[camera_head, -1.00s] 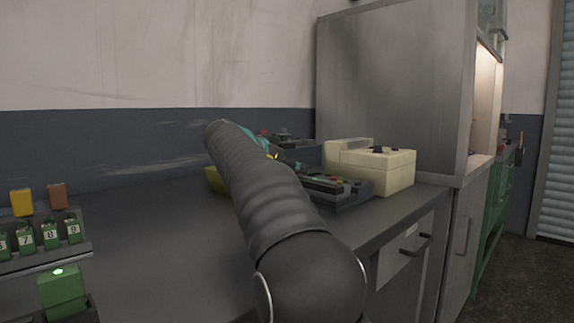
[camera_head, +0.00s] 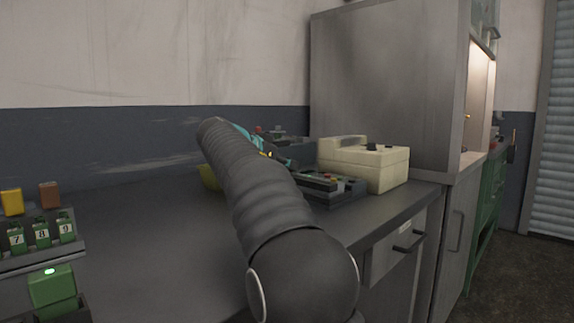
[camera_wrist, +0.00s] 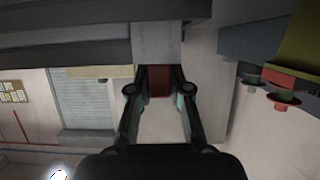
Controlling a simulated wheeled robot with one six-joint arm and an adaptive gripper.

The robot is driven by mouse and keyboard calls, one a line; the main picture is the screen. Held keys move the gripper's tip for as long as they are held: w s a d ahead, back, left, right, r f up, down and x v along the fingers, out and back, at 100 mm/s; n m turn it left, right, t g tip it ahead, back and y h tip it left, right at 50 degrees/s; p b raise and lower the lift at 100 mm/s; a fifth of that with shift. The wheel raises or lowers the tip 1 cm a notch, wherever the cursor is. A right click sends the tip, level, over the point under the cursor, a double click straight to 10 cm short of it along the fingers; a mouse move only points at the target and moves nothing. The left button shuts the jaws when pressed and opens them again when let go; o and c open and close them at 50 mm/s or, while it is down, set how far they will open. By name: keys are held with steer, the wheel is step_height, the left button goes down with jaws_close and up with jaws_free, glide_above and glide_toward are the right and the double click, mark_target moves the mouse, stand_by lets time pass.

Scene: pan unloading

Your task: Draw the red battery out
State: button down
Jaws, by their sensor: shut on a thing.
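In the wrist view, my gripper (camera_wrist: 160,88) is shut on a dark red block, which I take to be the red battery (camera_wrist: 159,78). The block sits between the two fingertips. Its far end meets a pale grey block (camera_wrist: 157,42), and I cannot tell whether it is still inside it. In the head view my arm covers most of the work spot, and the battery cannot be made out there.
A cream machine (camera_head: 365,163) and a dark device with coloured buttons (camera_head: 332,189) stand on the grey counter (camera_head: 150,240), right of my arm. A rack of numbered green blocks (camera_head: 42,236) is at the left. The counter between is clear.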

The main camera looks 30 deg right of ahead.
steer(key=shift+r+p, duration=0.5)
steer(key=shift+r, duration=0.25)
stand_by(0.3)
steer(key=shift+r+p, duration=1.65)
steer(key=shift+r, duration=0.55)
